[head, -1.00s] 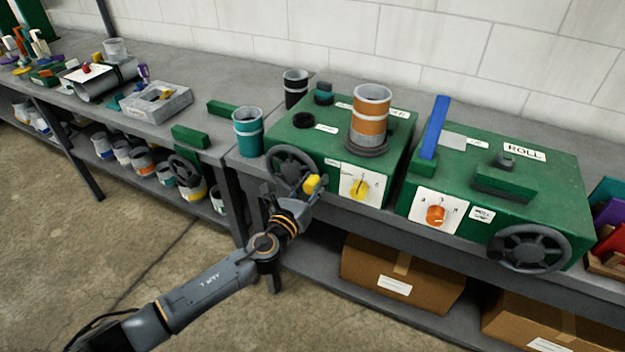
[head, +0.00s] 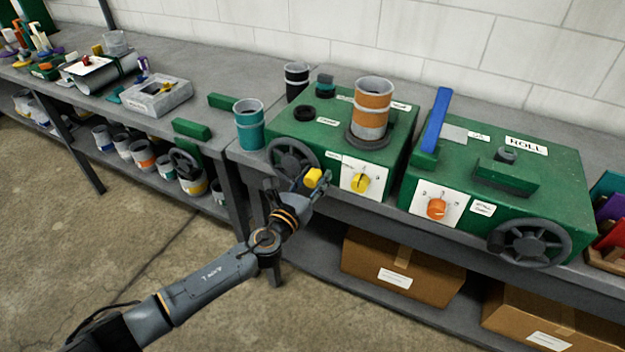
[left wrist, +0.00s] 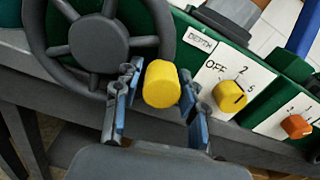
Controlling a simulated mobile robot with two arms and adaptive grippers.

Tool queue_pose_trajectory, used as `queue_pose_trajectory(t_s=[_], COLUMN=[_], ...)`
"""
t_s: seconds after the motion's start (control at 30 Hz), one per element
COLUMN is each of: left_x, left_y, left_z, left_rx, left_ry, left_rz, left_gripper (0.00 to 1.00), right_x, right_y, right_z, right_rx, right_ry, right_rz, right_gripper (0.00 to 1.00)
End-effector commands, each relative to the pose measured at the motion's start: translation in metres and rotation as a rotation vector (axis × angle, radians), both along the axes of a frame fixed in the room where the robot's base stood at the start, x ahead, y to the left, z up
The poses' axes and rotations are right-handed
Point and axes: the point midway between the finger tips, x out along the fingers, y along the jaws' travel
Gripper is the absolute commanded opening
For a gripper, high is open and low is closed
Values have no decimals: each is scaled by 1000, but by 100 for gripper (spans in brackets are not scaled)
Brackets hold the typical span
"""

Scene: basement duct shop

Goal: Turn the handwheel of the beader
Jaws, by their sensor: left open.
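The left green machine (head: 333,130), which I take as the beader, stands on the bench with a dark handwheel (head: 292,160) on its front. A yellow knob (head: 313,178) sticks out at the wheel's lower right rim. In the left wrist view the wheel (left wrist: 98,40) is upper left, and the knob (left wrist: 162,84) sits between my left gripper's (left wrist: 158,100) two fingers. These are open, with a gap visible on either side of the knob. In the head view my left gripper (head: 306,186) is at the knob. My right gripper is not in view.
A yellow dial (head: 360,183) sits right of the wheel. A teal can (head: 249,124) stands left of the machine, and an orange-banded cylinder (head: 372,108) on top. A second green machine (head: 560,185) has its own handwheel (head: 529,243). Boxes (head: 403,268) lie on the shelf below.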

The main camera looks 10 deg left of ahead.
Motion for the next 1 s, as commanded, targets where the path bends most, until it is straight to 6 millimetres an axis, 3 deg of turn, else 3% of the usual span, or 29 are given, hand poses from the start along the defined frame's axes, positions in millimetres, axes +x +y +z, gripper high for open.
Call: queue_pose_trajectory(t_s=[0.17, 0.63, 0.8, 1.0], left_x=[-12, -98, -111, -113], left_y=[5, 36, 40, 41], left_z=[0, -2, -1, 0], left_rx=[1, 1, 1, 1], left_ry=[0, 4, 2, 1], left_rz=[1, -1, 0, 1], left_gripper=[41, 41, 41, 41], right_x=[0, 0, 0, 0], right_y=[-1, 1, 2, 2], right_z=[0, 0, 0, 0], right_rx=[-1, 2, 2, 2], right_ry=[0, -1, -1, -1], right_rz=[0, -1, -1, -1], right_gripper=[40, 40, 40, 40])
